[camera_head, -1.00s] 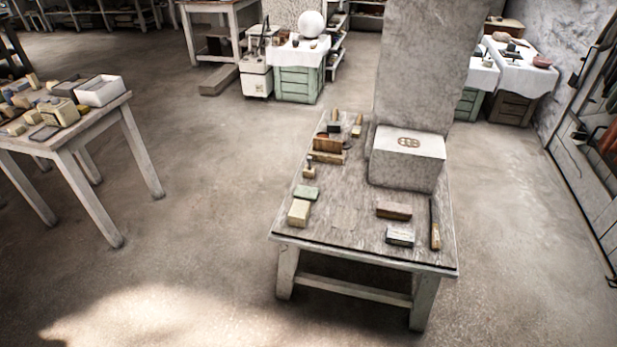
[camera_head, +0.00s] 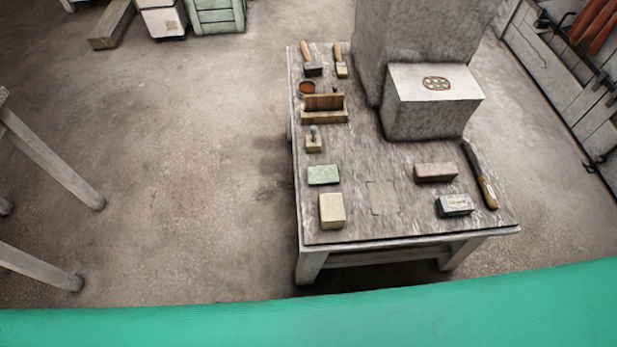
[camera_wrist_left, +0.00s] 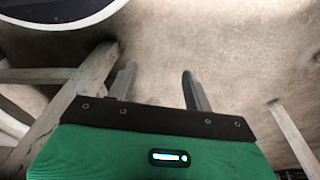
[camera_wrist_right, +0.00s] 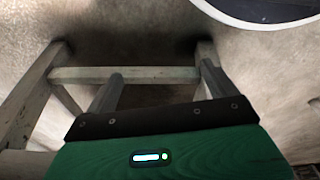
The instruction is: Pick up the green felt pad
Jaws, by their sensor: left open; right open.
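The green felt pad (camera_head: 323,175) is a small pale green block-like piece lying flat on the wooden table (camera_head: 350,228), near its left edge. It lies just behind a cream block (camera_head: 332,211) and apart from it. Neither gripper shows in the head view. In the left wrist view my left gripper (camera_wrist_left: 158,72) is open and empty, with floor beyond its fingers. In the right wrist view my right gripper (camera_wrist_right: 165,85) is open and empty, with table legs and shadowed floor beyond it. The pad is in neither wrist view.
A large stone block (camera_head: 432,112) stands at the table's back right. A brown block (camera_head: 436,172), a grey block (camera_head: 454,205) and a long-handled tool (camera_head: 480,178) lie on the right.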

